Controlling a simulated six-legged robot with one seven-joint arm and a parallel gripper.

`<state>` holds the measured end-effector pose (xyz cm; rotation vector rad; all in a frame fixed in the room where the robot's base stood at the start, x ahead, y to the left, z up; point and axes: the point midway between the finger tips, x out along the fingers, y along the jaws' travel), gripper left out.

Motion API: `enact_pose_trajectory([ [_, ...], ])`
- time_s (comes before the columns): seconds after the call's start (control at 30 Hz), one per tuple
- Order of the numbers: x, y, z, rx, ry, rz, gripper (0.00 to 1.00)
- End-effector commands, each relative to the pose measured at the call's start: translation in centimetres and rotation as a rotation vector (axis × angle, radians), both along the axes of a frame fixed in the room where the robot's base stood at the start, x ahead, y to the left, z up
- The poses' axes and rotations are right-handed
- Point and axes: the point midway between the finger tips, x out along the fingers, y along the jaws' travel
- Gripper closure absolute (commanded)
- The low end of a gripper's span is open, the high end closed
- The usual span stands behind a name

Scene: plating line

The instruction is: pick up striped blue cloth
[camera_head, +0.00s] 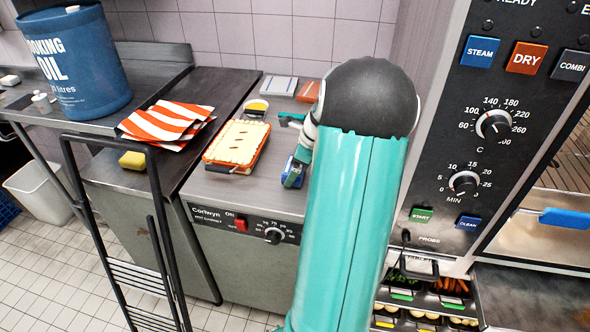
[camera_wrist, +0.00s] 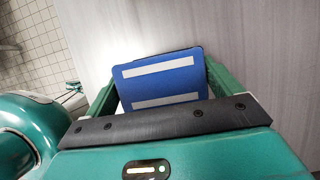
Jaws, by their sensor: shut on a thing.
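The striped blue cloth (camera_wrist: 165,84) is a flat blue piece with two white stripes. It lies between the two green fingers of my gripper (camera_wrist: 160,72) in the wrist view, which are shut on it. In the head view, a small blue part of the cloth (camera_head: 291,174) shows beside my gripper (camera_head: 297,168), low at the front of the steel cabinet top (camera_head: 262,192). My arm hides much of the gripper there. I cannot tell whether the cloth touches the surface.
A pie in an orange dish (camera_head: 237,146) sits left of my gripper. A small yellow-topped bowl (camera_head: 256,107) and flat packs (camera_head: 279,85) lie behind. The oven panel (camera_head: 490,140) rises right.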

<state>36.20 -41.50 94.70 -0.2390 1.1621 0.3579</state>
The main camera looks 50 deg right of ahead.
Motion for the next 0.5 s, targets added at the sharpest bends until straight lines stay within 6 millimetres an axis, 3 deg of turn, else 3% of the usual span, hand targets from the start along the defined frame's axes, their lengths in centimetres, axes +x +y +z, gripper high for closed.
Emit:
enact_pose_trajectory([
  [0.17,-0.2,0.2,2.7,-0.004,-0.002,0.0,0.36],
  [0.43,-4.1,3.1,8.5,-0.006,-0.004,-0.001,0.36],
  [0.5,-5.6,4.3,9.1,-0.003,-0.001,-0.002,0.36],
])
